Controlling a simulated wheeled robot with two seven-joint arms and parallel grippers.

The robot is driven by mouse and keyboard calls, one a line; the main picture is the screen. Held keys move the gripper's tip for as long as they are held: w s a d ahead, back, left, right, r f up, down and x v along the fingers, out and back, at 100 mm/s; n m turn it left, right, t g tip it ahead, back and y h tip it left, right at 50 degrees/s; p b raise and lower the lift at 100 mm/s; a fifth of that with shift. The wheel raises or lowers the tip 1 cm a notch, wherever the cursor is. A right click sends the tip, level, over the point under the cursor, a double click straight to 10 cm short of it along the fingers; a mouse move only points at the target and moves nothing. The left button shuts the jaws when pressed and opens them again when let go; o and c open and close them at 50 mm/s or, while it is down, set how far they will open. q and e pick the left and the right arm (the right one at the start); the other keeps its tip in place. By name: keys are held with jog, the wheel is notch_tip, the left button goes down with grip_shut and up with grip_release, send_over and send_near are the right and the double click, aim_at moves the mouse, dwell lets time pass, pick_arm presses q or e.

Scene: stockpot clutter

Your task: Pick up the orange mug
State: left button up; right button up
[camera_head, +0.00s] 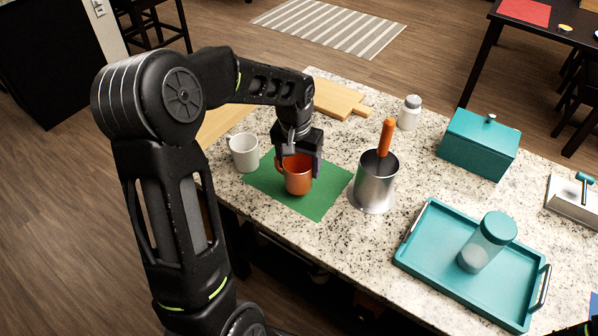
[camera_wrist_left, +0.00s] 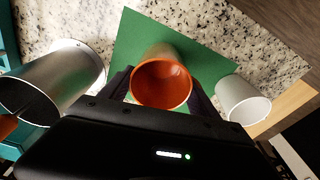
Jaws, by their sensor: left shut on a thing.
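The orange mug (camera_head: 297,178) stands upright on the green mat (camera_head: 318,205) on the granite counter. My left gripper (camera_head: 299,164) comes down from above and behind it, with its fingers at the mug. In the left wrist view the mug (camera_wrist_left: 161,82) sits between the two dark fingers, one on each side, and its open mouth shows. The left gripper is shut on the mug. The mug appears to rest on or just above the mat; I cannot tell which.
A white mug (camera_head: 244,152) stands just left of the mat. A metal pot (camera_head: 376,187) with an orange-handled tool stands close on the right. A teal tray (camera_head: 425,262) with a jar, a teal box (camera_head: 478,146) and a white shaker (camera_head: 409,113) are farther right.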

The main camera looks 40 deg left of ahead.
pick_arm(q)
notch_tip(320, 180, up, 7)
dwell(0.8)
